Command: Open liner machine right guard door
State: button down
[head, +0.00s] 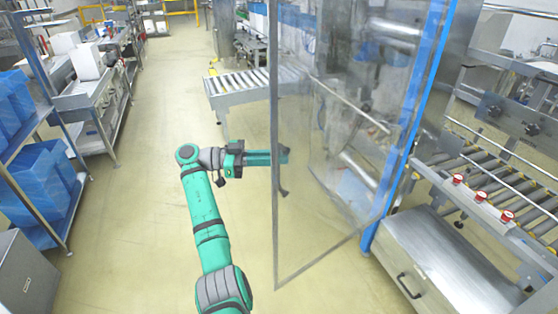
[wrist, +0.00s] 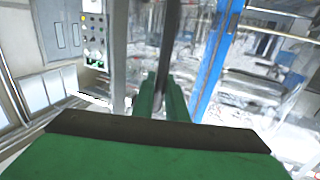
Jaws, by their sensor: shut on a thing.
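The guard door (head: 345,130) is a clear panel in a thin grey metal frame. In the head view its free edge is at the left, and its right side meets a blue post (head: 408,130). The door stands swung out from the machine, at an angle to it. My gripper (head: 284,156) is at the free edge, about mid-height. In the wrist view, the green fingers of my gripper (wrist: 162,88) close around a dark upright bar, the door handle (wrist: 168,50). The handle's lower end (head: 283,191) shows below the fingers in the head view.
A roller conveyor (head: 250,85) stands behind the door. To the right is another conveyor with red buttons (head: 457,179) above a metal cabinet (head: 440,265). Shelves with blue bins (head: 40,185) line the left. The floor (head: 130,230) left of the door is clear.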

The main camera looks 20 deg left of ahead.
jog(key=shift+w+d, duration=0.15)
jog(key=shift+w, duration=0.1)
jog(key=c, duration=1.8)
grip_release()
jog(key=shift+w+d+f, duration=0.1)
jog(key=shift+w, duration=0.05)
jog(key=shift+o, duration=0.2)
jog(key=shift+s+a, duration=0.2)
jog(key=shift+a, duration=0.05)
jog(key=shift+a, duration=0.1)
jog(key=v, duration=1)
jog(key=shift+s+a, duration=0.15)
jog(key=shift+a, duration=0.2)
